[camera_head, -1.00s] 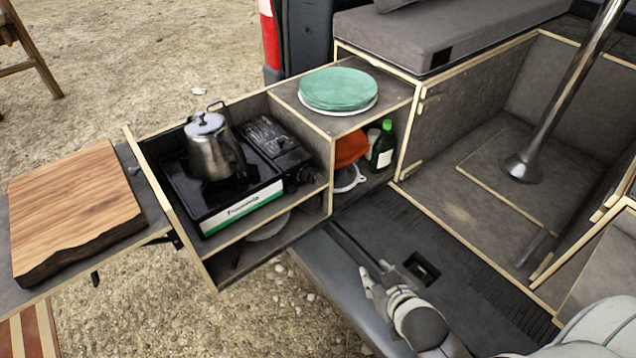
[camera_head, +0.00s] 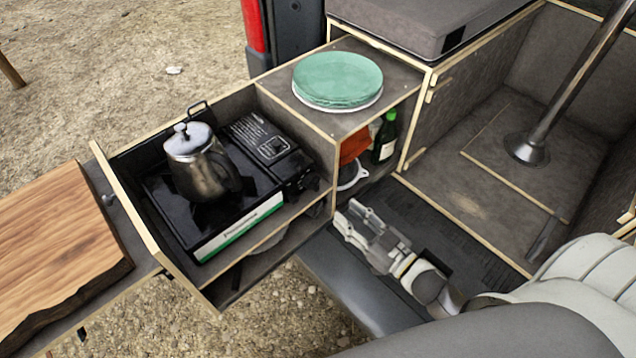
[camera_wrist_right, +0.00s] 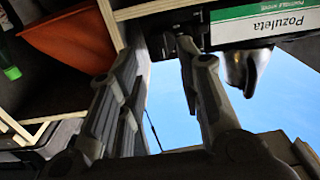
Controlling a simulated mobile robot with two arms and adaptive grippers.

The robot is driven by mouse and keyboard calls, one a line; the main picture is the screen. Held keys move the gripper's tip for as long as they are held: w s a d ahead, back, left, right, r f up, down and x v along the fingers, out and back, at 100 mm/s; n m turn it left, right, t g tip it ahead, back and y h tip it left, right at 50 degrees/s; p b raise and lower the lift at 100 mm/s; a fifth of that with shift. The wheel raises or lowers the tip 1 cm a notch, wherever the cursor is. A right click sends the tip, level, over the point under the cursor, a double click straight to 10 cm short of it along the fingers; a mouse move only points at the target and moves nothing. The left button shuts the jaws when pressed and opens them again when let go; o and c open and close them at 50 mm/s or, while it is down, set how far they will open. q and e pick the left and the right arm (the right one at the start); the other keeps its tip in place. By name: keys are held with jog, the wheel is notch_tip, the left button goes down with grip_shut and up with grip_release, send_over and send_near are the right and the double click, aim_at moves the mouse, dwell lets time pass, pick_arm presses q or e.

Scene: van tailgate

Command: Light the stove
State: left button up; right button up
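The black camping stove (camera_head: 225,222) sits in the pulled-out drawer, with a green and white label on its front. Its label also shows upside down in the right wrist view (camera_wrist_right: 265,22). A metal kettle (camera_head: 198,165) stands on the burner. The stove's control end (camera_head: 298,178) is at its right; I cannot make out the knob clearly, and no flame shows. My right gripper (camera_head: 350,218) is open and empty, in front of and to the right of the stove, apart from it. In the right wrist view its fingers (camera_wrist_right: 160,48) point toward the stove's control end. My left gripper is not in view.
Green plates (camera_head: 338,78) lie on the cabinet top. An orange item (camera_head: 354,147) and a green bottle (camera_head: 385,138) stand in the shelf below. The drawer's wooden edge (camera_head: 150,225) borders the stove. A wooden board (camera_head: 55,245) lies at left. A metal post (camera_head: 570,85) stands at right.

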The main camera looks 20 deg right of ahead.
aim_at(318, 189)
jog(key=p+x, duration=0.1)
jog(key=x, duration=0.6)
jog(key=shift+r, duration=0.1)
jog(key=shift+x, duration=1.1)
jog(key=shift+w+a, duration=0.1)
jog(key=shift+w, duration=0.1)
jog(key=c, duration=0.5)
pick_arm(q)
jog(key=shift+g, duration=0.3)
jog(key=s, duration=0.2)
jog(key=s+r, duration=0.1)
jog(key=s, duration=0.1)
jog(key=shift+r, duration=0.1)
pick_arm(e)
grip_shut()
